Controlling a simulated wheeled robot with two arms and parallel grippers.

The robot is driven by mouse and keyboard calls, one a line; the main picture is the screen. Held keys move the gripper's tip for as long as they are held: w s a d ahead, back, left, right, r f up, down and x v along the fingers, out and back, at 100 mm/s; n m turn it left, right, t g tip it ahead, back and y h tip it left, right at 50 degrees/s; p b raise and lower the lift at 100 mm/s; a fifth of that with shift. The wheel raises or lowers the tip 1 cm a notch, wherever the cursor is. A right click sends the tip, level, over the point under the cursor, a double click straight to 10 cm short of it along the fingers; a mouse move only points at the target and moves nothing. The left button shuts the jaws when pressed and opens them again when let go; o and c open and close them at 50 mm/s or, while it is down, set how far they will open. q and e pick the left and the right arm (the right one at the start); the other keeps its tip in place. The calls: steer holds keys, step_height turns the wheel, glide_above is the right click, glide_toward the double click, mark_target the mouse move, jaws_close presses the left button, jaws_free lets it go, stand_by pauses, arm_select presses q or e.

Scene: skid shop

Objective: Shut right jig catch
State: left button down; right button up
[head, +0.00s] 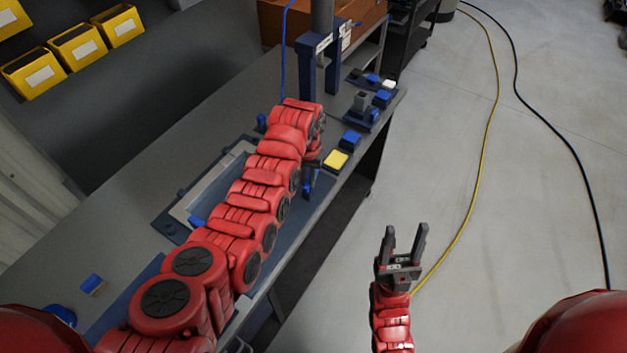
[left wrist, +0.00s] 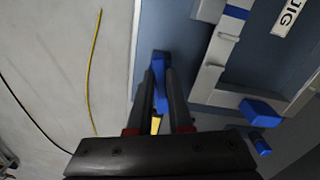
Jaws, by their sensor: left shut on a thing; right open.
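The jig (head: 185,213) is a blue-grey plate with a pale frame on the bench; my left arm hides much of it. Its JIG label (left wrist: 285,17) shows in the left wrist view. My left gripper (head: 310,185) is at the jig's right side in the head view. In the left wrist view its dark fingers (left wrist: 160,88) are shut on a blue catch lever (left wrist: 160,67). The lever's seating is partly hidden, so I cannot tell whether it is fully shut. Another blue catch (left wrist: 262,112) sits beside the pale frame. My right gripper (head: 403,248) is open and empty over the floor.
A yellow block (head: 336,159) and a blue block (head: 350,138) lie near the bench's right edge. A blue press stand (head: 306,65) rises behind. Yellow bins (head: 78,46) hang at upper left. Yellow and black cables cross the open floor at right.

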arm_select(q)
steer(key=shift+n, duration=0.6)
steer(key=shift+f+n+b, duration=0.15)
steer(key=shift+n+b, duration=0.35)
steer(key=shift+b, duration=0.1)
steer(key=shift+n+b, duration=0.6)
steer(key=shift+n, duration=0.4)
steer(key=shift+r+n, duration=0.2)
steer(key=shift+n, duration=0.6)
steer(key=shift+b, duration=0.3)
